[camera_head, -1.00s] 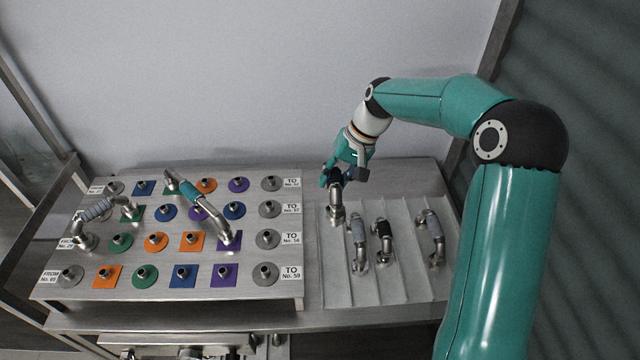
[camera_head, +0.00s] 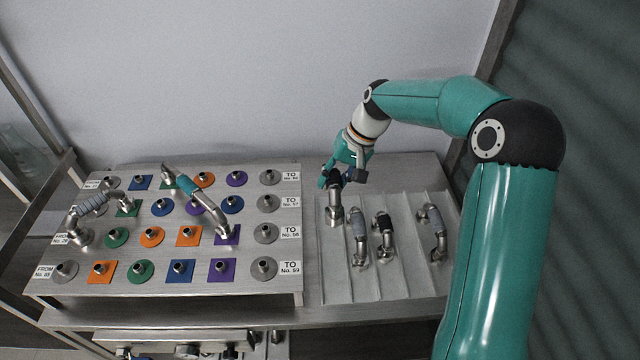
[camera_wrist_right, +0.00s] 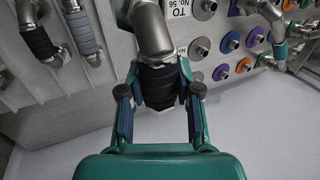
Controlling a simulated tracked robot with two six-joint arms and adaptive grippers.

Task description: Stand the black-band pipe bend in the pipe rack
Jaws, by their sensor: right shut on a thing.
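My right gripper (camera_head: 337,178) is shut on a black-band pipe bend (camera_head: 336,212). The right wrist view shows its fingers (camera_wrist_right: 160,100) on either side of the black band (camera_wrist_right: 159,84), with the bare metal elbow beyond. The bend is held steeply, its metal end down over the left lane of the pale ribbed pipe rack (camera_head: 336,285). I cannot tell whether that end touches the rack. Another black-band bend (camera_head: 384,228) lies in the rack, between two grey-band bends (camera_head: 359,230) (camera_head: 433,225). My left gripper is not in view.
Left of the rack is a raised metal panel (camera_head: 200,292) with rows of studs on coloured plates. A grey-band bend (camera_head: 92,205) and a teal-band bend (camera_head: 200,200) span studs on it. A wall stands behind. The rack's front part is bare.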

